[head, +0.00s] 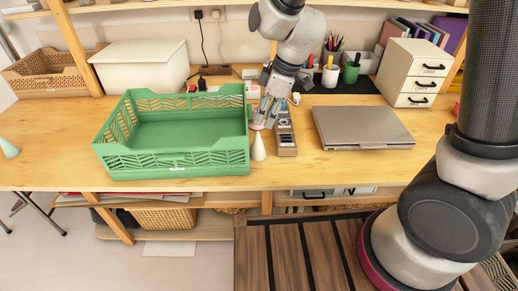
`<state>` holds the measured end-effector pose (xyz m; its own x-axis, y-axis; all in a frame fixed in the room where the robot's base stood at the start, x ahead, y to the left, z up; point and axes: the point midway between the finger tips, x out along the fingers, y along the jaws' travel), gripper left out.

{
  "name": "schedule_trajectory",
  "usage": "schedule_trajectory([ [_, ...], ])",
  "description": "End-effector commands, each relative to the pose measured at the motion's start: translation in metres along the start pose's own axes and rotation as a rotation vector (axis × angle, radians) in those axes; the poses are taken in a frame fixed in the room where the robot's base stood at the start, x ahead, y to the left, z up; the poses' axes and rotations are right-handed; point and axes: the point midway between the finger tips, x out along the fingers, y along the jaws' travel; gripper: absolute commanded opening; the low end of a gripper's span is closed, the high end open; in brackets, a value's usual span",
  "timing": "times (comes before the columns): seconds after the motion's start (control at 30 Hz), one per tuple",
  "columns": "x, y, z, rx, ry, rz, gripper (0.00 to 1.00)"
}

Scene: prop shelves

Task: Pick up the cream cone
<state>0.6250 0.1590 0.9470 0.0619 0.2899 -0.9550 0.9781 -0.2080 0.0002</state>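The cream cone (258,149) stands upright on the wooden worktop near its front edge, just right of the green crate. My gripper (267,121) reaches down from above and behind, pointing at the worktop. Its two fingers look apart, with nothing seen between them. The fingertips are just behind and slightly right of the cone's tip in the picture. I cannot tell whether they touch it. A small pink thing (257,127) shows behind the cone's tip, partly hidden.
The green crate (180,158) stands close on the left. A narrow box of small items (287,148) and a closed laptop (361,128) lie on the right. A pale green cone (8,148) stands at the far left. The worktop front is mostly clear.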

Motion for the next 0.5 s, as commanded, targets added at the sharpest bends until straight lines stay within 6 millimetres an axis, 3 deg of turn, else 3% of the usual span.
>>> schedule_trajectory([
  [0.33, 0.051, -0.002, 0.0, 0.002, -0.003, -0.002, 0.21],
  [0.5, 0.064, -0.002, 0.0, 0.002, -0.001, 0.0, 0.21],
])
